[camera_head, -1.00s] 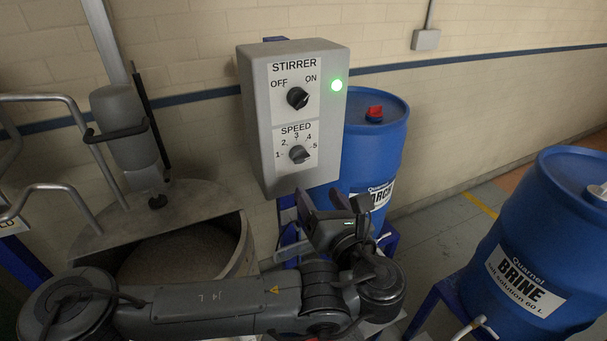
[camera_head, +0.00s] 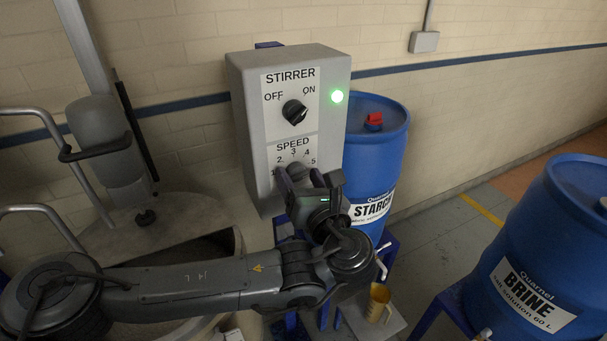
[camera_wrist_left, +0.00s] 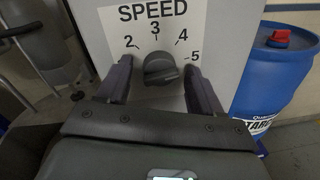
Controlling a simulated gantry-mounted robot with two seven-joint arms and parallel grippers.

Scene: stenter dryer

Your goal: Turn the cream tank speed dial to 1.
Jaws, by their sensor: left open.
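The black speed dial (camera_head: 297,169) is on the lower part of the grey stirrer box (camera_head: 241,130), under a SPEED scale. In the left wrist view the dial (camera_wrist_left: 161,68) sits below the 3, and its ridge lies nearly sideways, seemingly towards 5. My left gripper (camera_head: 305,181) is open in front of the box. In the left wrist view its fingers stand apart on the left and right of the dial, with the dial between them; contact cannot be told. The left finger covers the 1 there. My right gripper is not in view.
The upper OFF/ON knob (camera_head: 294,111) points towards ON, beside a lit green lamp (camera_head: 337,96). The blue starch drum (camera_head: 380,135) stands close behind and right of the box. A blue brine drum (camera_head: 545,250) is at right; a yellow jug (camera_head: 378,303) stands low between them.

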